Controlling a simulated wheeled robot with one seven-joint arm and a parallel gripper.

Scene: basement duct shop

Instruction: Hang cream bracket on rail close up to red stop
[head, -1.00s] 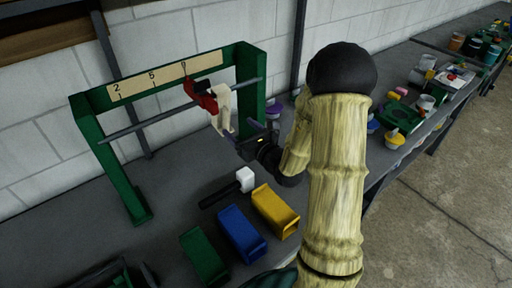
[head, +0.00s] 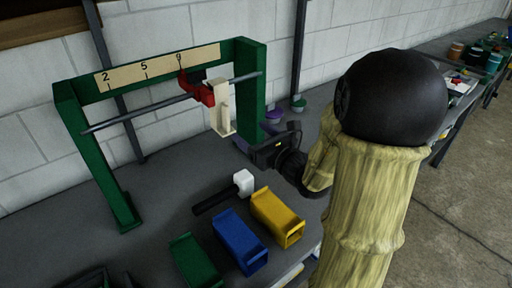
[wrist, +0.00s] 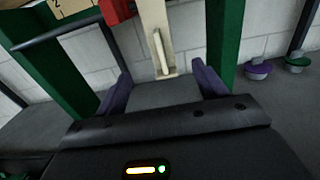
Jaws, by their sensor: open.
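The cream bracket (head: 221,108) hangs on the grey rail (head: 135,115), just right of the red stop (head: 201,92). The two look side by side; I cannot tell whether they touch. In the wrist view the bracket (wrist: 159,40) hangs down ahead, with the red stop (wrist: 117,10) at its upper left. My gripper (wrist: 161,88) is open, its purple fingers apart on either side of and short of the bracket's lower end, with nothing between them. In the head view my gripper (head: 254,148) is low and right of the bracket, partly hidden by the green post.
The green frame (head: 95,150) carries the rail and a numbered scale strip (head: 150,67). A white-headed mallet (head: 225,192) and green, blue (head: 240,242) and yellow (head: 278,217) holders lie in front. Purple and green knobs (head: 298,104) stand behind at the right.

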